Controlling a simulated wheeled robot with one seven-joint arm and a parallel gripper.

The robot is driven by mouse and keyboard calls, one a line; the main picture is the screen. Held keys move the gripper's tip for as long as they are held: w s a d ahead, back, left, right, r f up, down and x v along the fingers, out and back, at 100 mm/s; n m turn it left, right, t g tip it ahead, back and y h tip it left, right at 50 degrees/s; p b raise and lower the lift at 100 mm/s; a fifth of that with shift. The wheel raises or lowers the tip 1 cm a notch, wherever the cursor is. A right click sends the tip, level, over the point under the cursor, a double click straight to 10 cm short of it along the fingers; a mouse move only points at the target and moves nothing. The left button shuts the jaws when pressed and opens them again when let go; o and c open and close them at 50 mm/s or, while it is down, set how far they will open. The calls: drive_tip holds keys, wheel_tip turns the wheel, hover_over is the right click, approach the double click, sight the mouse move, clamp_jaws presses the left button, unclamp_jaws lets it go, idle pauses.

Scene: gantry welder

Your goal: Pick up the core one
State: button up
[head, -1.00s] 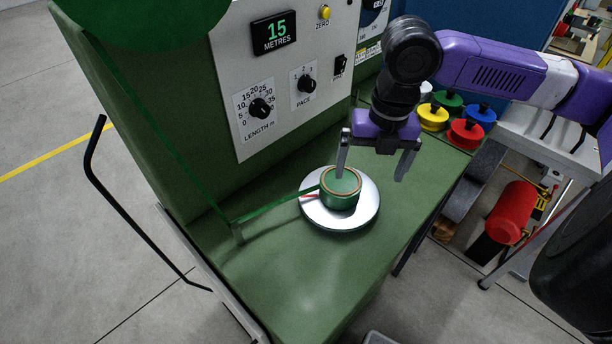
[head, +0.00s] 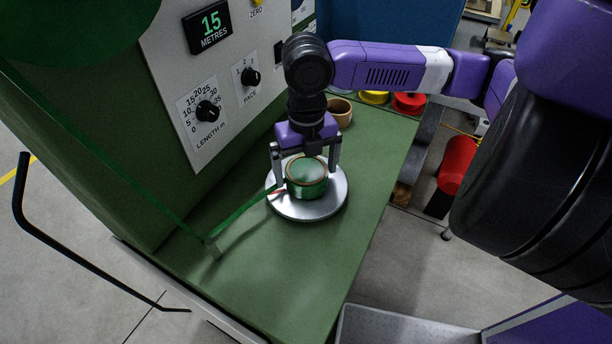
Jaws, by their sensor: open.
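A green tape roll with a tan core ring (head: 306,186) sits on a round silver disc (head: 318,211) on the green bench top. A green strip (head: 245,210) runs from the roll to a small post at the left. My gripper (head: 307,174) points down over the roll, open, with one finger at its left side and one at its right. Whether the fingers touch the roll cannot be told. A tan, hollow, cup-like core (head: 342,115) stands behind my gripper, partly hidden by it.
Yellow (head: 375,97) and red (head: 409,103) spools stand at the bench's back. A red cylinder (head: 457,164) is beyond the right edge. The bench front is clear.

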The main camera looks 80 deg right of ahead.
drive_tip(key=shift+f, duration=0.3)
drive_tip(key=c, duration=1.5)
drive_tip(key=shift+o, duration=0.2)
drive_tip(key=shift+r, duration=0.15)
wheel_tip(320, 180, up, 19)
drive_tip(key=p, duration=0.3)
drive_tip(key=shift+f+b, duration=0.55)
drive_tip(key=shift+f, duration=5)
